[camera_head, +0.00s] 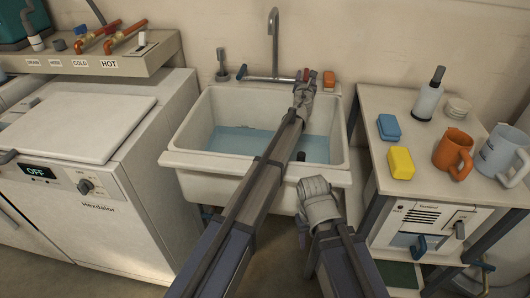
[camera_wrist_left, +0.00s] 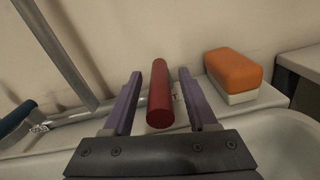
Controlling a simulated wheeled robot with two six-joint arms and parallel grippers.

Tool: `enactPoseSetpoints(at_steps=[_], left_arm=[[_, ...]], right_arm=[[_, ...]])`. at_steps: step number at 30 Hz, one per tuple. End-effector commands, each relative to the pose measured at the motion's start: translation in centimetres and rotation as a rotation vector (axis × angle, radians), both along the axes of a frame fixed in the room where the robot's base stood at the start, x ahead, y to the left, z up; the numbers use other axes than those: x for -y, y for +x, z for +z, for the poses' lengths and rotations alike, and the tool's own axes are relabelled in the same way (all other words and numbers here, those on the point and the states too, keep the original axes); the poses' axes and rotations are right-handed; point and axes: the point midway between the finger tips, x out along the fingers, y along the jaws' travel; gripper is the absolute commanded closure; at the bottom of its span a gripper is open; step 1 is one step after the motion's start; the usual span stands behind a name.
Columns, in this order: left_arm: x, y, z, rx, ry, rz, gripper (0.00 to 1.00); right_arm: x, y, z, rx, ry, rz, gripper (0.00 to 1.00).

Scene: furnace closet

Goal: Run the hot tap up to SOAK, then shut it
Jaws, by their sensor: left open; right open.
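The red tap handle (camera_wrist_left: 159,95) stands between the two purple fingers of my left gripper (camera_wrist_left: 160,92) in the left wrist view. The fingers are open, with a gap on each side of the handle. In the head view my left gripper (camera_head: 304,76) is at the back rim of the white sink (camera_head: 188,143), right of the grey spout (camera_head: 274,42). Light blue water (camera_head: 245,141) lies in the sink. I cannot read a SOAK mark; my left arm covers part of the basin. My right gripper (camera_head: 303,236) is open, low in front of the sink.
A blue handle (camera_head: 241,72) is left of the spout. An orange-and-white block (camera_wrist_left: 234,74) sits right of the red handle. A washer (camera_head: 90,200) stands left. The right table (camera_head: 372,105) holds sponges, mugs and a bottle. Labelled pipes (camera_head: 125,38) are at upper left.

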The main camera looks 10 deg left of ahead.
Motion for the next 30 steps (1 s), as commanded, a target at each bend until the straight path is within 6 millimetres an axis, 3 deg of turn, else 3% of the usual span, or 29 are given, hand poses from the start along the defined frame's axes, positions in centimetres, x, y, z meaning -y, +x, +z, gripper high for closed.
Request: enactPoseSetpoints(at_steps=[15,30], left_arm=[[-0.1,-5.0,0.0,0.000,0.000,0.001,0.42],[0.0,-5.2,0.1,0.000,0.000,0.000,0.42]], right_arm=[[0.0,0.0,0.0,0.000,0.000,0.000,0.50],[0.0,0.0,0.1,0.000,0.000,0.000,0.50]])
